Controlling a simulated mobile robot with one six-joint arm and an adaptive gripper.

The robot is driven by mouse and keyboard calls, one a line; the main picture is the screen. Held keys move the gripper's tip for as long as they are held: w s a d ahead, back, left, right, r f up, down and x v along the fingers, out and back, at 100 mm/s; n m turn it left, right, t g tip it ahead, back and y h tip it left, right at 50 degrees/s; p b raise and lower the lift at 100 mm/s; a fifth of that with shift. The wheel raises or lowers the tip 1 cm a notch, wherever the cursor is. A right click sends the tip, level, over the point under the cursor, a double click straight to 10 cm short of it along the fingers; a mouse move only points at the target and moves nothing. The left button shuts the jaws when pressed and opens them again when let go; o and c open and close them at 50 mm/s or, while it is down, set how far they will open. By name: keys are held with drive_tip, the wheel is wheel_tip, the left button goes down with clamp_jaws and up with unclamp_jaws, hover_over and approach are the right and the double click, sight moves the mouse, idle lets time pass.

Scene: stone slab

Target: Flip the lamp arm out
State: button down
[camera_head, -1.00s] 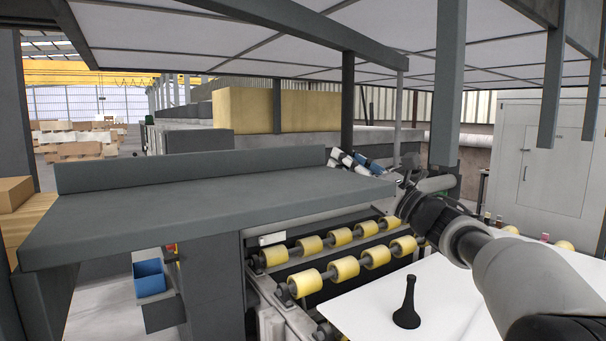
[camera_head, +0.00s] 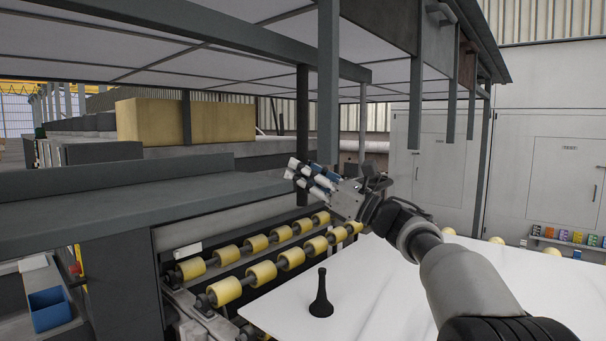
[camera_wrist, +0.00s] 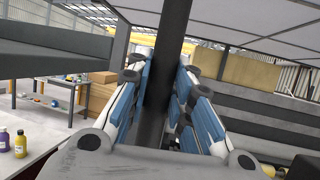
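I cannot make out a lamp arm for certain in either view. My gripper (camera_head: 314,178), with white and blue fingers, is raised above the yellow rollers, near the end of the grey shelf. In the wrist view, the two blue-padded fingers (camera_wrist: 164,100) stand apart. A dark upright post (camera_wrist: 165,65) shows in the gap between them; whether it is between the fingers or beyond them I cannot tell. In the head view, a dark post (camera_head: 303,120) stands behind the gripper, and a grey hanging post (camera_head: 328,100) ends just above it.
A white slab (camera_head: 385,300) lies below my arm, with a black flared object (camera_head: 320,297) upright on it. Yellow rollers (camera_head: 262,272) run beside the slab. The grey shelf (camera_head: 130,205) is at left; more grey posts (camera_head: 415,100) hang from the canopy at right.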

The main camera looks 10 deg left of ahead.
drive_tip(key=c, duration=1.8)
unclamp_jaws()
drive_tip(key=shift+d+f, duration=0.15)
drive_tip(key=shift+f, duration=0.05)
drive_tip(key=shift+o, duration=0.6)
drive_tip(key=shift+s+d+r, duration=0.15)
drive_tip(key=shift+d, duration=0.1)
drive_tip(key=shift+o, duration=1.3)
drive_tip(key=shift+a, duration=0.15)
drive_tip(key=v, duration=1.2)
